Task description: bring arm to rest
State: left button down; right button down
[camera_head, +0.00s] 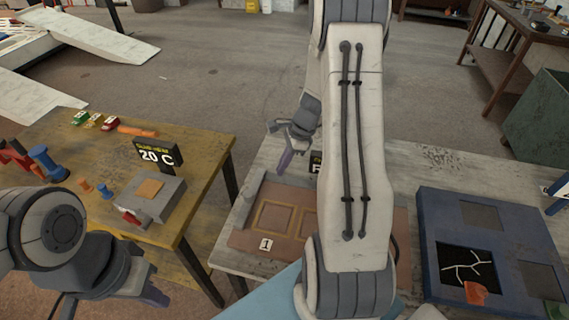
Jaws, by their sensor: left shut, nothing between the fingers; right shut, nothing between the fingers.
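My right arm (352,130) rises through the middle of the head view, raised and bent over the bench with the framed tray (265,182). My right gripper (284,158) hangs to the left of that arm, above the back of the framed tray. It is shut and empty. My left arm (48,225) is folded in the lower left corner. My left gripper (150,290) is low beside the front of the yellow table (205,165); it is shut and empty. The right arm hides part of the tray and of a dark sign (315,162).
The yellow table holds a grey box (150,200), a "20 C" sign (158,153), an orange bar (137,131) and small coloured pieces. A blue frame (435,225) with dark openings and an orange piece (475,293) lies at right. Open floor (215,60) lies behind.

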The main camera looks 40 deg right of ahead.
jog(key=s+a+r+n+g, duration=0.1)
jog(key=a+r+n, duration=0.25)
jog(key=a, duration=0.25)
jog(key=s+a+r+n+h, duration=0.1)
jog(key=s+a+r+n, duration=0.15)
jog(key=a+n, duration=0.3)
jog(key=s+a+r+n+g, duration=0.1)
jog(key=a+r+n, duration=0.2)
jog(key=a, duration=0.4)
jog(key=s+a+r+n+h, duration=0.1)
jog(key=s+a+r+n, duration=0.1)
jog(key=s+a+n, duration=0.3)
jog(key=s+a+r+n+h, duration=0.1)
jog(key=s+a+r+n, duration=0.2)
jog(key=s+n, duration=0.9)
jog(key=shift+a+r+n, duration=0.25)
jog(key=shift+a+n, duration=0.15)
jog(key=shift+a, duration=0.6)
